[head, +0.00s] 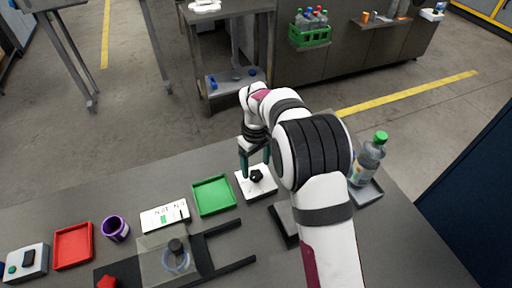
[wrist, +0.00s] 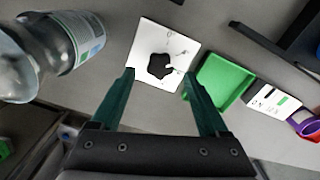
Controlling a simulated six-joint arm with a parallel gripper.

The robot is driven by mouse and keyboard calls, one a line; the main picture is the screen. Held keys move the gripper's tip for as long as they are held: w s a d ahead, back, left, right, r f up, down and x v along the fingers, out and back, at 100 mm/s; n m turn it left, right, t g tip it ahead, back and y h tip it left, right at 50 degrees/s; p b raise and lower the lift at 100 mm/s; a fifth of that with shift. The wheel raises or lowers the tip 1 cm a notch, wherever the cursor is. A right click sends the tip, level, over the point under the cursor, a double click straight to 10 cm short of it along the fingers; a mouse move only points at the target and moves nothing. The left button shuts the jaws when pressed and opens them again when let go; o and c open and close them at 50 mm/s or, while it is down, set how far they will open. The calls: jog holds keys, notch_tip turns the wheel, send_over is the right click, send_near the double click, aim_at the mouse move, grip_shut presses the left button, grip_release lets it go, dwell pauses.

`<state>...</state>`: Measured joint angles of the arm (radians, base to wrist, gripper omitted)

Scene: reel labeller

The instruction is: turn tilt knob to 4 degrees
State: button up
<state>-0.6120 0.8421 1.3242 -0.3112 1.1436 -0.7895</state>
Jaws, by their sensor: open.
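The tilt knob (wrist: 159,66) is a black lobed knob in the middle of a white square plate (wrist: 183,45) with small dark marks, which are too small to read. In the head view the knob (head: 257,176) and its plate (head: 266,189) lie on the table just below my gripper. My gripper (head: 254,176) is open, with green fingers on either side of the knob in the picture. In the wrist view my gripper's fingertips (wrist: 158,73) are apart and empty, with the knob between and slightly beyond them. I cannot tell the exact height above the plate.
A green tray (head: 231,208) and a white display box (head: 160,220) stand left of the plate. A bottle with a green cap (head: 369,160) stands on a grey tray (head: 374,192) at the right. A purple cup (head: 116,229) and red tray (head: 90,257) are further left.

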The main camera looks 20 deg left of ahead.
aim_at(258, 175)
notch_tip(258, 175, up, 13)
jog(key=shift+f, duration=0.15)
jog(key=s+d+r+m+y, duration=0.1)
jog(key=s+d+r+m, duration=0.2)
jog(key=s+d+m, duration=0.6)
jog(key=s+d+r+m, duration=0.3)
jog(key=s+d, duration=0.4)
jog(key=d, duration=0.5)
jog(key=s+d+f+m, duration=0.2)
jog(key=s+m, duration=0.1)
jog(key=s, duration=0.2)
jog(key=s+d+f+m, duration=0.2)
jog(key=s+m, duration=0.1)
jog(key=s, duration=0.3)
jog(key=shift+s+f+y, duration=0.2)
jog(key=shift+f+y, duration=0.2)
